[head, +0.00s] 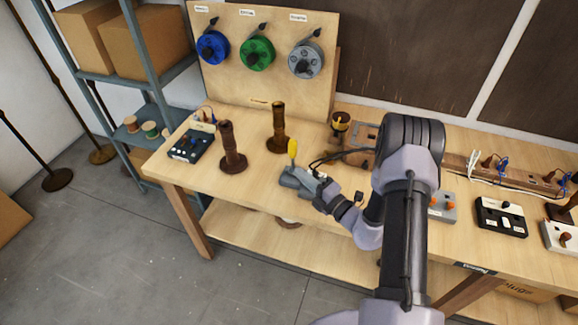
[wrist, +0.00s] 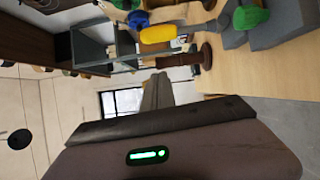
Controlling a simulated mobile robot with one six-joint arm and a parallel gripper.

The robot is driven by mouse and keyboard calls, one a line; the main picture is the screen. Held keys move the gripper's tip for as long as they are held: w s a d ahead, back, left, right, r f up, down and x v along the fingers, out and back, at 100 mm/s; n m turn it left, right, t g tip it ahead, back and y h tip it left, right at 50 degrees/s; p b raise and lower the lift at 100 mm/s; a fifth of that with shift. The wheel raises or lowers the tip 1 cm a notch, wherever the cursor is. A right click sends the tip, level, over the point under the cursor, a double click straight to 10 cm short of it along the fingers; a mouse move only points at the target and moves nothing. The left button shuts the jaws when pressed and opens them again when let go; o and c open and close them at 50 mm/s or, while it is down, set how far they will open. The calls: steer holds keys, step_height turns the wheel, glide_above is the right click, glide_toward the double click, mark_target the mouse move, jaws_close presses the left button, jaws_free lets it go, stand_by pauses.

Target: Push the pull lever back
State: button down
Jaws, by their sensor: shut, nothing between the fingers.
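The pull lever has a yellow handle (head: 292,148) that stands up from a small grey base (head: 288,181) near the bench's front edge. In the wrist view the yellow handle (wrist: 158,34) lies across the upper middle, with grey blocks (wrist: 285,25) at the upper right. My gripper (head: 308,185) is low beside the grey base, just right of and below the handle in the head view. Its shut fingers (wrist: 157,88) show in the wrist view with nothing between them. They look apart from the yellow handle, but whether they touch the base is hard to tell.
Two brown turned posts (head: 231,150) (head: 278,130) stand left of and behind the lever. A dark switch box (head: 192,145) sits at the bench's left end. A board with blue, green and grey reels (head: 257,54) rises behind. Black cables (head: 325,158) run near my gripper.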

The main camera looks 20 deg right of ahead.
steer(key=v, duration=0.3)
steer(key=shift+s+a+r, duration=0.1)
steer(key=shift+s+a, duration=0.1)
steer(key=shift+s, duration=0.1)
steer(key=shift+a+r, duration=0.1)
steer(key=shift+a, duration=0.05)
